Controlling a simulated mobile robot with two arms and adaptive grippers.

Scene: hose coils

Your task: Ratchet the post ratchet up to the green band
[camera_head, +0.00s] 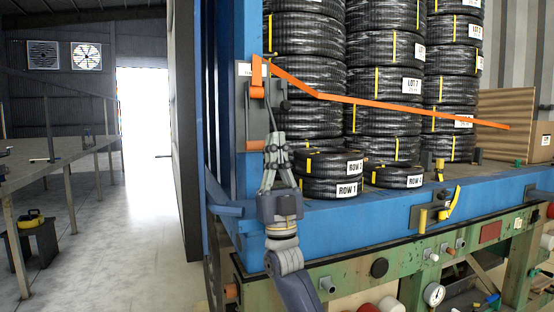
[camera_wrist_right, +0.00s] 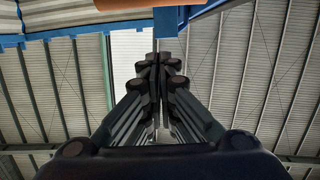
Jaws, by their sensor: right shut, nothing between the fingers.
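The post ratchet (camera_head: 257,105) is a grey plate with orange strap parts and a dark handle-like piece, fixed to the blue post (camera_head: 239,150). An orange strap (camera_head: 370,103) runs from it to the right across the hose coils. My right gripper (camera_head: 276,137) points up just below and right of the ratchet, fingers shut and empty. In the right wrist view its fingers (camera_wrist_right: 157,65) are together, with an orange cylinder (camera_wrist_right: 135,3) and a blue part (camera_wrist_right: 167,22) beyond. I cannot make out a green band. My left gripper is not in view.
Stacked black hose coils (camera_head: 305,75) stand on the blue deck (camera_head: 330,215) behind my gripper. Smaller coils marked ROW (camera_head: 325,188) lie right beside it. A green panel (camera_head: 380,250) with fittings and a gauge (camera_head: 434,294) is below.

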